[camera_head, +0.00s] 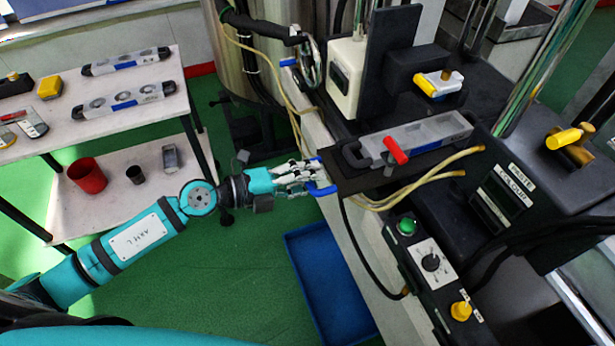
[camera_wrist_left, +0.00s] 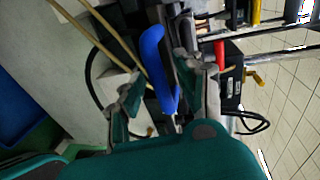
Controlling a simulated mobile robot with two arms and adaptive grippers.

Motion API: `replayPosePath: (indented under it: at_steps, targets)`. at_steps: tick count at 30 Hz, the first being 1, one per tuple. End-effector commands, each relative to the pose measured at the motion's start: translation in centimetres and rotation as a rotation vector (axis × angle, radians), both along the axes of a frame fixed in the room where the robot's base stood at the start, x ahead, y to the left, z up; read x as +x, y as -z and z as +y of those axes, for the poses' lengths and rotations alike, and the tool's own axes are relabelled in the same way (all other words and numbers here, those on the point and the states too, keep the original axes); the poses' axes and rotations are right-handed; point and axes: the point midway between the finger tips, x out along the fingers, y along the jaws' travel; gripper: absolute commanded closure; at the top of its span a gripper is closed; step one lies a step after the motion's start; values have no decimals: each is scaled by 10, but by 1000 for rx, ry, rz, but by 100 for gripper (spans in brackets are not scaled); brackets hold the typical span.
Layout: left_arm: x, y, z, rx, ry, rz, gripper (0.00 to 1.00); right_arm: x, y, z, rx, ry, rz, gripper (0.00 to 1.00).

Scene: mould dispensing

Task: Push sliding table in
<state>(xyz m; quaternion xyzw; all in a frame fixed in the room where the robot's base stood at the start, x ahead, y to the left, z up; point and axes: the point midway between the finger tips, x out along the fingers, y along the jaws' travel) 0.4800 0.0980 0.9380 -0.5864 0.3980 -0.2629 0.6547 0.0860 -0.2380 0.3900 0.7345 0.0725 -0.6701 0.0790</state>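The sliding table (camera_head: 372,184) is a dark flat plate on the machine, right of centre in the head view. A grey mould (camera_head: 425,136) with a black end handle and a red lever (camera_head: 395,151) sits over it. A blue handle (camera_head: 322,191) is at the table's left edge; it also shows in the left wrist view (camera_wrist_left: 157,68). My left gripper (camera_head: 318,176) is at this handle. In the wrist view its fingers are spread, one on each side of the blue handle, with a gap visible on the left. Whether either finger touches it is unclear. My right gripper is out of view.
A blue tray (camera_head: 330,285) lies on the green floor below the handle. Beige hoses (camera_head: 420,182) run beside the sliding table. A control box (camera_head: 432,262) with knobs is below right. A two-tier shelf (camera_head: 130,78) with moulds stands at left.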

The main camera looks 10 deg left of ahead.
Motion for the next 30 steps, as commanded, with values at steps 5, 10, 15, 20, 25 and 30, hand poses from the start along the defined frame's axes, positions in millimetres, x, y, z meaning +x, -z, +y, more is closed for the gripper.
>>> replayPosePath:
  at_steps: [5, 10, 15, 20, 25, 30]
  targets:
    - [0, 0, 0, 0, 0, 0, 89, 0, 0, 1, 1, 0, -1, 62]
    - [0, 0, 0, 0, 0, 0, 100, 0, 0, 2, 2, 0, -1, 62]
    - [0, 0, 0, 1, 0, -1, 100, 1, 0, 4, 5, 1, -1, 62]
    - [0, 0, 0, 1, 0, 0, 100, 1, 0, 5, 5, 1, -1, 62]
    - [0, 0, 1, 1, -1, -1, 100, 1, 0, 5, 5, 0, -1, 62]
    - [5, -5, -5, -3, -3, -2, 100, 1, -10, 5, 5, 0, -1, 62]
